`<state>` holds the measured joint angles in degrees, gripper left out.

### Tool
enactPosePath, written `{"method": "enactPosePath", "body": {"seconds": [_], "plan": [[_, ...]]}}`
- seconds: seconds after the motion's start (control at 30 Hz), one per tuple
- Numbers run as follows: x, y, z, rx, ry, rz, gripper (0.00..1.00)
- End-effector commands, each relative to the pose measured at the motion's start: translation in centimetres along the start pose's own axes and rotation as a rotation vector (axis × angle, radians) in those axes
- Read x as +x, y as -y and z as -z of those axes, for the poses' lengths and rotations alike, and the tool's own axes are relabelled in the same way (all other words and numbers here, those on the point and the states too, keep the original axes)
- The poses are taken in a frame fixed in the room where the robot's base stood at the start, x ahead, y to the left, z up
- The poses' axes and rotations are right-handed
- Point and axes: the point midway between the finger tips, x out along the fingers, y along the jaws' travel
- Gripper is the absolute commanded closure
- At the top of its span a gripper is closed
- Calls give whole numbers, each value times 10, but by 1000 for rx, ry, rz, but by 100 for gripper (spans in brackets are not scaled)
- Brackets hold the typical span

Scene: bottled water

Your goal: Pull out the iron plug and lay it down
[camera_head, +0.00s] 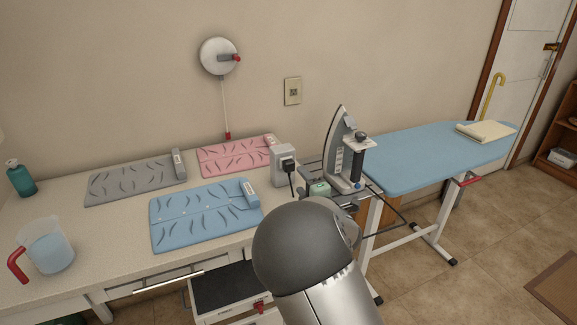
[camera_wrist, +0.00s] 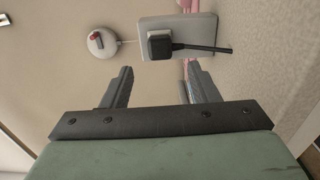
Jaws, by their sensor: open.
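The black iron plug (camera_head: 287,164) sits in the face of a pale grey socket box (camera_head: 277,160) standing at the right end of the counter. A black cord hangs from the plug. In the wrist view the plug (camera_wrist: 160,46) and socket box (camera_wrist: 203,28) are ahead of my gripper (camera_wrist: 158,82). My gripper is open and empty, its two fingers apart, with the plug beyond the fingertips and not touching them. In the head view my own arm hides the gripper. The iron (camera_head: 342,150) stands upright at the ironing board's near end.
The blue ironing board (camera_head: 437,152) extends to the right. Blue (camera_head: 190,222), grey (camera_head: 125,180) and pink (camera_head: 232,157) mats lie on the counter (camera_head: 95,258). A water jug (camera_head: 50,248) and a teal bottle (camera_head: 20,178) stand at the left. Bare counter shows between jug and blue mat.

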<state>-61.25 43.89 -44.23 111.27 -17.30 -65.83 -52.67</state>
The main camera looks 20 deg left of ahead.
Motion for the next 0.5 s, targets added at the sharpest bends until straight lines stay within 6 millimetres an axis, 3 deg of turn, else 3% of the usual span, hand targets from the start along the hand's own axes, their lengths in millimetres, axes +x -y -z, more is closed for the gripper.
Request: {"method": "enactPosePath", "body": {"seconds": [0.5], "plan": [[68,2,0,1,-1,-1,45]]}}
